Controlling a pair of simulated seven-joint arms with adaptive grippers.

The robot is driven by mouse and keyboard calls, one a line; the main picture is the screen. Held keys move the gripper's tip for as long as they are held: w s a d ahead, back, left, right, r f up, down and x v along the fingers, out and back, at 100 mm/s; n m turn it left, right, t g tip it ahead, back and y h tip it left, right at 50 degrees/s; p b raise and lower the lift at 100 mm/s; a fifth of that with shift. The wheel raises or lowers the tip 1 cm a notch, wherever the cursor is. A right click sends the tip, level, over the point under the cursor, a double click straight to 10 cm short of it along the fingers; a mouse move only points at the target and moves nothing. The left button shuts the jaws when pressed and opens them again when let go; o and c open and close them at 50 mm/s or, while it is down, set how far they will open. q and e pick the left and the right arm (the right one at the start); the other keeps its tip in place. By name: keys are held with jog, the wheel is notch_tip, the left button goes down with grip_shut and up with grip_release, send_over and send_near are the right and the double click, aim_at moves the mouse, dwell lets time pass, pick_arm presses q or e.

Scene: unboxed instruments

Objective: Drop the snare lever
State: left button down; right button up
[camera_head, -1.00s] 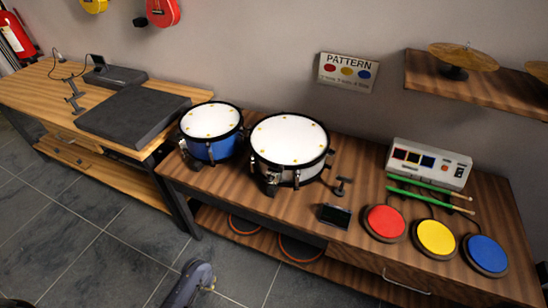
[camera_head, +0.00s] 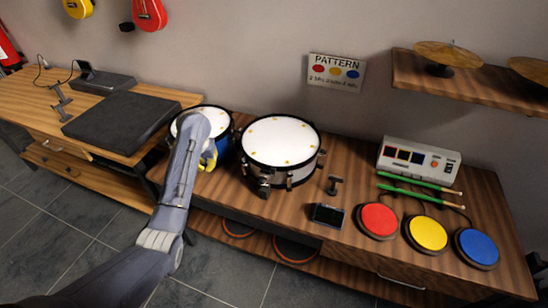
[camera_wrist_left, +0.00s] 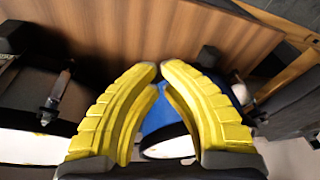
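The snare drum (camera_head: 280,140), white-headed with a metallic shell and black hoop, stands upright on the wooden bench. A dark fitting (camera_head: 263,186) on its front side may be the snare lever; its position is too small to tell. My left gripper (camera_head: 208,162) has yellow fingers and is in front of the blue drum (camera_head: 224,146), left of the snare drum and apart from that fitting. In the left wrist view, the finger tips (camera_wrist_left: 160,68) meet or nearly meet, with nothing seen held between them. The blue drum is partly hidden by my left arm. My right gripper is out of view.
Red (camera_head: 378,221), yellow (camera_head: 428,233) and blue (camera_head: 477,248) pads lie right on the bench (camera_head: 330,250). Green sticks (camera_head: 420,189), a small dark screen (camera_head: 328,215) and a white device (camera_head: 420,160) are nearby. A dark slab (camera_head: 120,122) lies on the left table.

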pick_arm(q)
jog(key=d+r, duration=0.2)
jog(key=d, duration=0.3)
jog(key=w+d+r+m+h, duration=0.1)
jog(key=d+r, duration=0.2)
jog(key=d, duration=0.2)
jog(key=d+r+m, duration=0.1)
jog(key=d+r, duration=0.1)
jog(key=d, duration=0.3)
jog(key=shift+w+d+r+t+h, duration=0.15)
jog(key=shift+w+r+t+h, duration=0.1)
jog(key=shift+w+t+h, duration=0.1)
notch_tip(320, 180, up, 7)
jog(key=m, duration=0.2)
send_over(277, 161)
jog(key=shift+s+f+h, duration=0.1)
jog(key=shift+f+h, duration=0.1)
jog(key=shift+h, duration=0.15)
jog(key=shift+f, duration=0.1)
jog(key=x, duration=1)
jog(key=shift+s+a, duration=0.35)
jog(key=shift+s, duration=0.6)
jog(key=shift+s+a, duration=0.3)
jog(key=shift+s, duration=0.6)
jog(key=shift+s, duration=0.1)
